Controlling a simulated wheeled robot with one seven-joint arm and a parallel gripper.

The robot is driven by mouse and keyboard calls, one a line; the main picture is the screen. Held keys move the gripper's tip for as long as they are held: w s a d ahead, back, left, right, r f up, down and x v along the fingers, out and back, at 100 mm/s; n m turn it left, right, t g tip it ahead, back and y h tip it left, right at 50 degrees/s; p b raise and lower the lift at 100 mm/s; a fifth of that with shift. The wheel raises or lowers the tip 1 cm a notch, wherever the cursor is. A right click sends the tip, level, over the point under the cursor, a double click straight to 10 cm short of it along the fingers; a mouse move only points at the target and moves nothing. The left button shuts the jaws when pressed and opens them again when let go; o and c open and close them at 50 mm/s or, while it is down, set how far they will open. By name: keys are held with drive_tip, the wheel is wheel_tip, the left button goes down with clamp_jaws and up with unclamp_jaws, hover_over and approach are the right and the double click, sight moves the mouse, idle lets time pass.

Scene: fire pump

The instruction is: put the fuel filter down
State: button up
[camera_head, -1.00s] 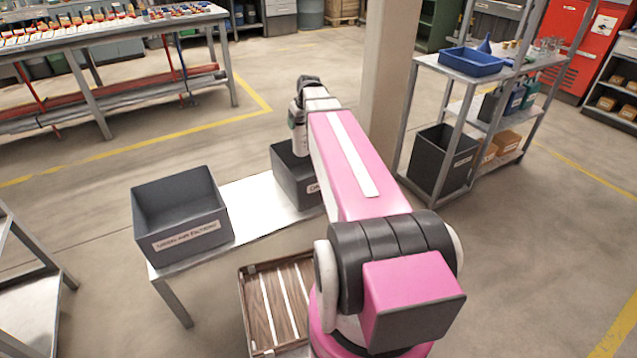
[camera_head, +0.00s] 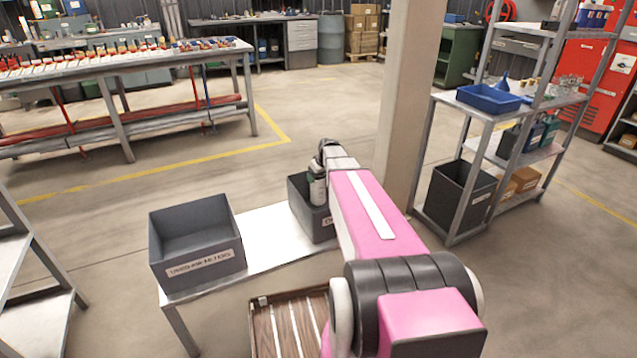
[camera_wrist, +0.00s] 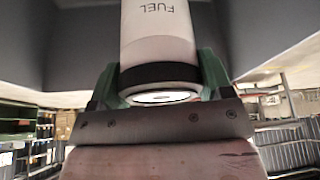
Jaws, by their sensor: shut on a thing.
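My gripper (camera_wrist: 158,78) is shut on the fuel filter (camera_wrist: 157,38), a white cylinder with a black band at its end and the word FUEL on its side. Green fingers press on both sides of it in the wrist view. In the head view my wrist is over the dark grey right-hand bin (camera_head: 301,214) on the white table (camera_head: 270,241). The arm covers much of that bin and most of its label. Grey walls stand close behind the filter in the wrist view. Whether the filter touches the bin's floor cannot be seen.
A second dark grey bin (camera_head: 198,268), labelled for used air filters, stands on the table's left end and looks empty. Bare tabletop lies between the bins. A pillar (camera_head: 408,100) and a metal shelf rack (camera_head: 463,128) stand to the right. A brown slatted tray (camera_head: 290,325) is near my base.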

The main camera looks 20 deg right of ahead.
drive_tip(key=shift+f, duration=1.4)
drive_tip(key=shift+f, duration=0.15)
drive_tip(key=o, duration=1.7)
drive_tip(key=shift+o, duration=0.2)
drive_tip(key=v, duration=1.2)
